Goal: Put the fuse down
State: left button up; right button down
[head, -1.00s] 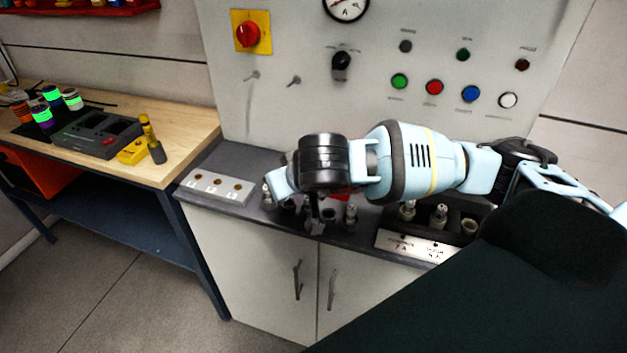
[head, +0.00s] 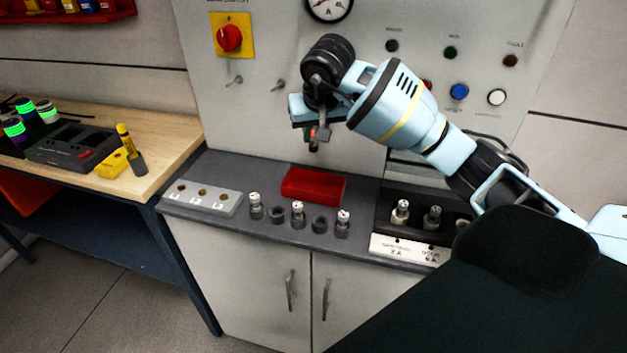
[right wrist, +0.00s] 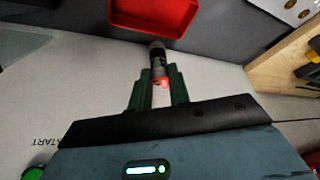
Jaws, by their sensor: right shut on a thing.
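My right gripper (head: 314,133) hangs in the air in front of the panel, above the counter. It is shut on a fuse (right wrist: 157,62), seen in the right wrist view as a small cylinder with a grey and dark end and a red glint near the fingers. In the head view the fuse is small and partly hidden by the gripper. A red tray (head: 314,186) lies on the counter below and apart from the gripper; it also shows at the top of the right wrist view (right wrist: 168,22). My left gripper is not in view.
Sockets line the counter's front, some holding upright fuses (head: 298,213), others (head: 320,224) empty. A grey L1-L3 block (head: 202,197) is left of them, a dark rack with fuses (head: 432,217) right. The panel (head: 250,115) with knobs and buttons stands behind. A wooden bench (head: 165,160) is left.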

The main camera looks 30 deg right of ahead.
jog(key=shift+f, duration=4.45)
jog(key=shift+f, duration=0.4)
jog(key=shift+f, duration=0.2)
jog(key=c, duration=1.3)
grip_release()
jog(key=shift+r, duration=0.1)
